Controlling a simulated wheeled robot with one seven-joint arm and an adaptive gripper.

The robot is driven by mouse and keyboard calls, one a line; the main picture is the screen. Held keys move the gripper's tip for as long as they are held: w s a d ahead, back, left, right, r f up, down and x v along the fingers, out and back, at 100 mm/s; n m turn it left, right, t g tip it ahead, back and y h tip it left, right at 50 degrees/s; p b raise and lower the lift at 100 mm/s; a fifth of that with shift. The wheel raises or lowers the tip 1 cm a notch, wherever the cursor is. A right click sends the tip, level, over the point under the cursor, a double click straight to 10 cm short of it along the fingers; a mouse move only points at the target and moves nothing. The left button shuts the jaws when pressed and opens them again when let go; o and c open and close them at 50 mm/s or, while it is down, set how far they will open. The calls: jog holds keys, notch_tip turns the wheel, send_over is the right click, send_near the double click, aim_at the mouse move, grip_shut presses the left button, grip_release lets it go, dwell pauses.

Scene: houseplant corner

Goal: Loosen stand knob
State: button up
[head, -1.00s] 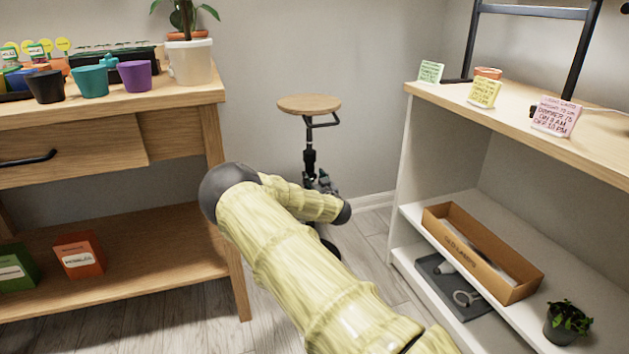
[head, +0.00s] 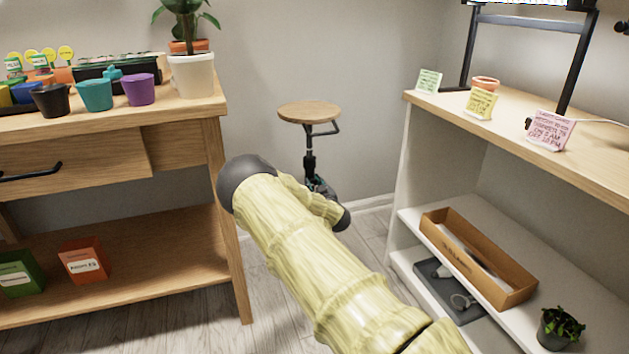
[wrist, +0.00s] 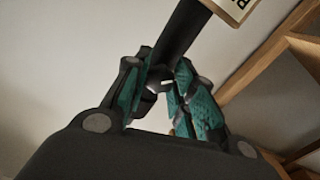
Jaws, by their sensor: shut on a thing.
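The plant stand has a round wooden top (head: 309,112) on a thin black post (head: 310,142), in the corner between the bench and the shelf unit. In the wrist view its dark post (wrist: 187,30) comes down between my fingers. My gripper (head: 318,186), with teal finger pads, is at the post below the wooden top. In the wrist view my gripper (wrist: 163,78) is closed in at a small dark part beside the post, apparently the stand knob (wrist: 151,87). The fingers hide most of it. My forearm covers the lower stand in the head view.
At left, a wooden bench (head: 190,108) holds coloured pots and a potted plant (head: 190,72). At right, a white shelf unit (head: 400,200) holds a cardboard box (head: 480,262) and a small plant (head: 560,328). Both flank my arm. Bare floor shows between them.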

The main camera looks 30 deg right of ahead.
jog(key=n+p, duration=0.1)
jog(key=n, duration=0.1)
jog(key=shift+r+n, duration=0.15)
jog(key=shift+n, duration=0.15)
jog(key=n+p, duration=0.1)
jog(key=n, duration=0.2)
jog(key=shift+n, duration=0.3)
jog(key=n, duration=0.3)
jog(key=shift+n, duration=0.4)
jog(key=n, duration=0.3)
jog(key=shift+n, duration=0.3)
jog(key=n, duration=0.3)
jog(key=shift+n, duration=0.3)
jog(key=n, duration=0.1)
jog(key=n+b, duration=0.1)
jog(key=n, duration=0.1)
jog(key=shift+f+n+b, duration=0.2)
jog(key=shift+n+b, duration=0.1)
jog(key=n+b, duration=0.2)
jog(key=n, duration=0.2)
jog(key=shift+r+n+b, duration=0.1)
jog(key=shift+n+b, duration=0.3)
jog(key=shift+n, duration=0.8)
